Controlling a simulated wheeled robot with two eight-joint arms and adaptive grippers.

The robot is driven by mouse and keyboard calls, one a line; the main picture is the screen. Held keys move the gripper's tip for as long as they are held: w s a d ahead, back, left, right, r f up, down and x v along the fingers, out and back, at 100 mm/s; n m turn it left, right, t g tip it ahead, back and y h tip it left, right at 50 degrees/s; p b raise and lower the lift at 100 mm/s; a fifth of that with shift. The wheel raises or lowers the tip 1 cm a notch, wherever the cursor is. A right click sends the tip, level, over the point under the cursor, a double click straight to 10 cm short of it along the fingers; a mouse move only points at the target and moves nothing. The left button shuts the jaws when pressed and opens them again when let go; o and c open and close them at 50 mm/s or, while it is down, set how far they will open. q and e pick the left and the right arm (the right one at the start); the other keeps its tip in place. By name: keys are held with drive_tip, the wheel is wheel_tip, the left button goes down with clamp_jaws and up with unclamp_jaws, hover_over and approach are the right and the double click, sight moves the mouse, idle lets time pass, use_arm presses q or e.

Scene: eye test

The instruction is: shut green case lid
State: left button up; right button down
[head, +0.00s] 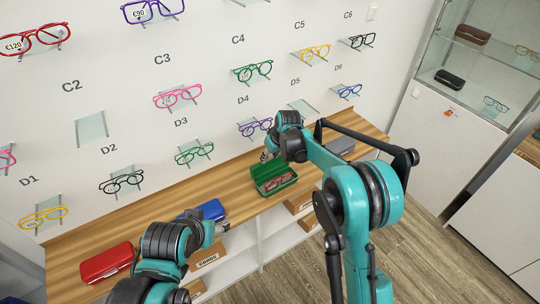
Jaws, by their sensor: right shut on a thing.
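The green case (259,187) stands open on the wooden counter, with glasses (278,182) with reddish frames inside. Its lid (262,169) is raised at the back side. My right gripper (266,156) is at the lid's back upper edge and is shut on it; the fingertips are small and partly hidden by my wrist. My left gripper (221,228) is low at the counter's front edge, beside the blue case (211,210). Its fingers are too small and hidden to read.
A red case (107,262) lies at the left of the counter (150,225) and a grey case (341,146) at the right. Glasses hang on wall holders just above the counter. Shelves with boxes (300,201) are below. A glass cabinet (480,75) stands at the right.

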drive_tip(key=shift+s+d, duration=0.65)
drive_tip(key=shift+s, duration=0.2)
idle(0.8)
drive_tip(key=shift+s+d+f+p, duration=0.15)
drive_tip(key=shift+s+d+f, duration=0.1)
drive_tip(key=shift+s+d, duration=0.35)
drive_tip(key=shift+s+d+f+p, duration=0.2)
drive_tip(key=shift+s+d, duration=0.15)
drive_tip(key=shift+s, duration=0.4)
